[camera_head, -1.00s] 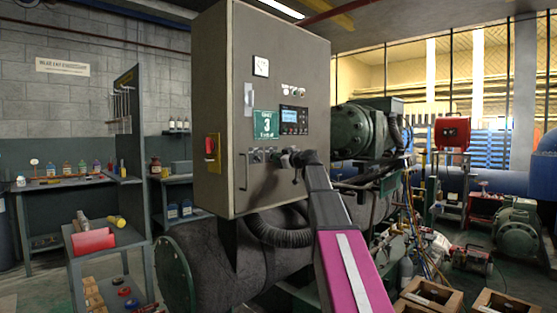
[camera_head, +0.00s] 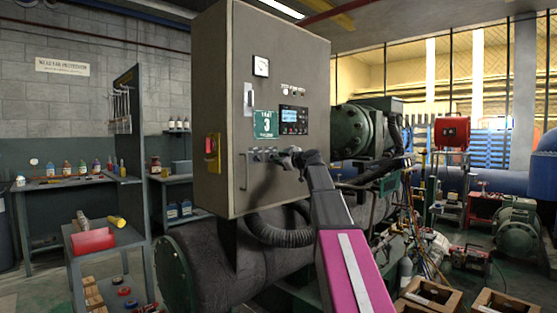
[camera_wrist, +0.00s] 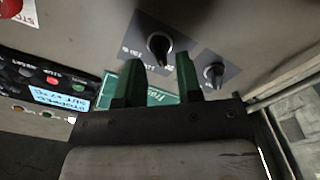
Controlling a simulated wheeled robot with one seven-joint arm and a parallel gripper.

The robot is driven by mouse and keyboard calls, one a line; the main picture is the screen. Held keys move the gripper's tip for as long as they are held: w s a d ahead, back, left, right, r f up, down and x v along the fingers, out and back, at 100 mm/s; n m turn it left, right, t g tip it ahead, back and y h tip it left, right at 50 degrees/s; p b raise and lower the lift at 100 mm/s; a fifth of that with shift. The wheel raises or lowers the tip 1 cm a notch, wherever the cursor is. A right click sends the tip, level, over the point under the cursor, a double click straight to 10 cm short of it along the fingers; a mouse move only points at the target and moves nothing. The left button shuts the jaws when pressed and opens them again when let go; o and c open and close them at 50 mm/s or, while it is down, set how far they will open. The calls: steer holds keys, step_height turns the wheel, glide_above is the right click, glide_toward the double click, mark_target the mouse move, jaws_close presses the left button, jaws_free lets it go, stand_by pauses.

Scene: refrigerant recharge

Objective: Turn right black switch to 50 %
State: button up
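Two black rotary switches show on the grey cabinet in the wrist view. One switch (camera_wrist: 158,45) lies just beyond my fingertips, between their lines. The other switch (camera_wrist: 213,73) is further right in that view. The wrist picture is turned over against the head view, so the switch by my fingers appears to be the right one. My gripper (camera_wrist: 161,66) is open, with its two green fingers apart and nothing visibly held. In the head view my gripper (camera_head: 287,158) is at the cabinet's lower switch row (camera_head: 262,155), partly hiding it.
The cabinet (camera_head: 219,105) carries a display (camera_head: 293,120), a green sign (camera_head: 265,124) and a handle (camera_head: 243,171). A red-and-yellow switch (camera_head: 212,147) is on its side. In the wrist view a red button (camera_wrist: 10,7) is at the upper left. A hose (camera_head: 283,236) hangs below the cabinet.

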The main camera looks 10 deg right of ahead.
steer(key=v, duration=0.7)
steer(key=shift+s+d, duration=0.25)
steer(key=shift+s, duration=0.05)
